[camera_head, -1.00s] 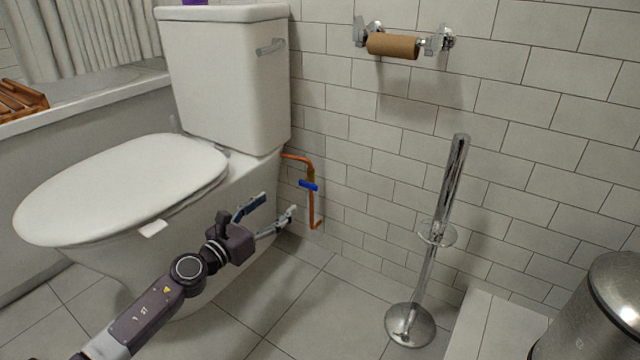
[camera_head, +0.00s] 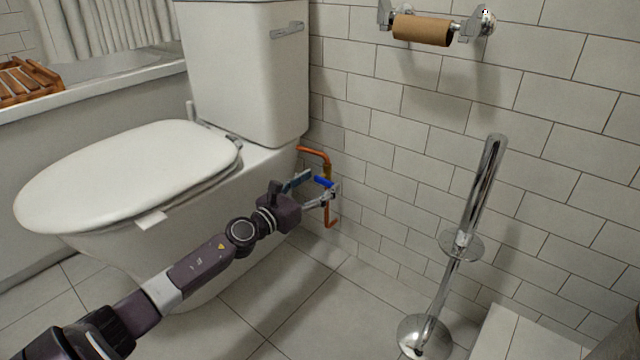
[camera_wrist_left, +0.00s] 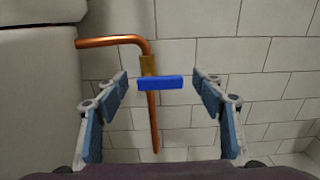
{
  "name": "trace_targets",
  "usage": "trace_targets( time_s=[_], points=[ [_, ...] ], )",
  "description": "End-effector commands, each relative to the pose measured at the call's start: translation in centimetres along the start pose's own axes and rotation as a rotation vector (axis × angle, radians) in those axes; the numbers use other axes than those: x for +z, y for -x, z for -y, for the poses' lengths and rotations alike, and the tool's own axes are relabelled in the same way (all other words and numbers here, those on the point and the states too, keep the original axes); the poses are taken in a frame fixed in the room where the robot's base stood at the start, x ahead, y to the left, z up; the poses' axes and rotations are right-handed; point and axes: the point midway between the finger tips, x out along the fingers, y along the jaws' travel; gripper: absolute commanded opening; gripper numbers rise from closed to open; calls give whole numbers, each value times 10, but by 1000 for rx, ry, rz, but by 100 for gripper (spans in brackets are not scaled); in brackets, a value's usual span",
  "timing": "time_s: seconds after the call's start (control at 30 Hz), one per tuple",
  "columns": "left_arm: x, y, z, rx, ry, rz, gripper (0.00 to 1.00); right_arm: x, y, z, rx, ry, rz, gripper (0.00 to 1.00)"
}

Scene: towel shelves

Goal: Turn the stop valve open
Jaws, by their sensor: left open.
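The stop valve has a blue handle (camera_head: 323,182) on a copper pipe (camera_head: 316,152) beside the toilet, against the tiled wall. In the left wrist view the blue handle (camera_wrist_left: 160,82) lies crosswise, roughly horizontal, on a brass body (camera_wrist_left: 148,65) with the copper pipe running up and down. My left gripper (camera_head: 320,186) is open at the valve. In the left wrist view its fingers (camera_wrist_left: 162,90) stand on either side of the handle with clear gaps, apart from it. The lower pipe is partly hidden behind the gripper in the head view. My right gripper is not in view.
The white toilet (camera_head: 240,90) stands directly left of the valve. A chrome stand (camera_head: 470,210) is on the floor to the right. A toilet roll holder with an empty cardboard roll (camera_head: 422,30) is on the wall above. Floor (camera_head: 310,290) between is clear.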

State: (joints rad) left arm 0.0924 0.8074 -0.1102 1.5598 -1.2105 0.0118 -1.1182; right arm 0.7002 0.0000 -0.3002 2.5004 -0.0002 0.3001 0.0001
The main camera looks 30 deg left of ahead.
Motion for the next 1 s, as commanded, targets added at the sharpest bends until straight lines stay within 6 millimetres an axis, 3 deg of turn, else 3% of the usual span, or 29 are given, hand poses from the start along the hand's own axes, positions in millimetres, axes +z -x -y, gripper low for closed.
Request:
trace_targets(
  time_s=[0.47,0.83,1.0],
  points=[
    [0,-9,0,1,-2,0,61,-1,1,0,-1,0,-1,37],
    [0,-9,0,1,-2,0,20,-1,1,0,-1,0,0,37],
    [1,-9,0,1,6,0,20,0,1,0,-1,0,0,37]
  ],
)
